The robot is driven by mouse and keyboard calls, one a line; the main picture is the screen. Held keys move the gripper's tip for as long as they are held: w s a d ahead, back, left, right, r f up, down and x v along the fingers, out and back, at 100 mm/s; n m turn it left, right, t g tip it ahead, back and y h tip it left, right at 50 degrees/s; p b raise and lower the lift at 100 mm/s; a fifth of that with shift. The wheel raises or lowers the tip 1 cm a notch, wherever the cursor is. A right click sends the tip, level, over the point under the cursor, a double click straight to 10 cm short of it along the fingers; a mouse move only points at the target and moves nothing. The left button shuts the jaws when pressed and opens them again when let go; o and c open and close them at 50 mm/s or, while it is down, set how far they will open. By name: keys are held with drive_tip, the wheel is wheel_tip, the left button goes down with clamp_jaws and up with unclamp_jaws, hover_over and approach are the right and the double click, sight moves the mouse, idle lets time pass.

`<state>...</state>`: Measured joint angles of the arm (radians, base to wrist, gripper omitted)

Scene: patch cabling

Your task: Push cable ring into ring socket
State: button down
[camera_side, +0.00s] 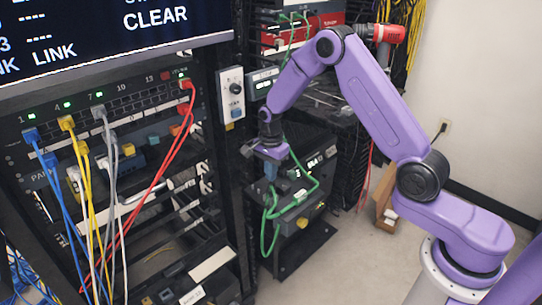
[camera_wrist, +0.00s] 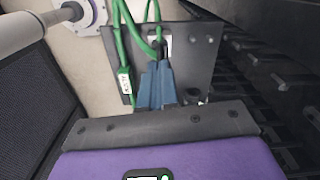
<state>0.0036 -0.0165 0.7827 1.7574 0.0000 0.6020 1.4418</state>
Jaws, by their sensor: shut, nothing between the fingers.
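My gripper (camera_side: 271,172) hangs pointing down in front of the rack in the side view. Its blue fingers are closed together with nothing between them; they also show in the wrist view (camera_wrist: 157,75). A green cable (camera_side: 264,225) loops below and beside the gripper and carries a white tag (camera_side: 300,195); the tag also shows in the wrist view (camera_wrist: 125,82). In the wrist view the fingertips are close to a pale socket area (camera_wrist: 153,40) on a dark panel (camera_wrist: 198,50), where green cable runs in. Contact and plug depth are hidden by the fingers. I cannot read a ring label.
A patch panel (camera_side: 120,100) with blue, yellow, grey and red cables stands at the left. A screen (camera_side: 110,35) hangs above it. Open floor (camera_side: 345,250) lies to the right.

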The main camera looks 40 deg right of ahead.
sight(271, 188)
wheel_tip(271, 188, up, 16)
drive_tip(key=s+a+r+n, duration=0.1)
drive_tip(key=s+a+n, duration=0.4)
drive_tip(key=s+n, duration=0.25)
drive_tip(key=s+a+r+n, duration=0.2)
drive_tip(key=s+a+n, duration=0.2)
drive_tip(key=s+n, duration=0.4)
drive_tip(key=s+d+f+n, duration=0.1)
drive_tip(key=s+d+n, duration=0.1)
drive_tip(key=s+n, duration=0.4)
drive_tip(key=s+d+f+n, duration=0.1)
drive_tip(key=s+n, duration=0.6)
drive_tip(key=s, duration=0.8)
drive_tip(key=shift+s+d, duration=0.2)
drive_tip(key=shift+d, duration=0.4)
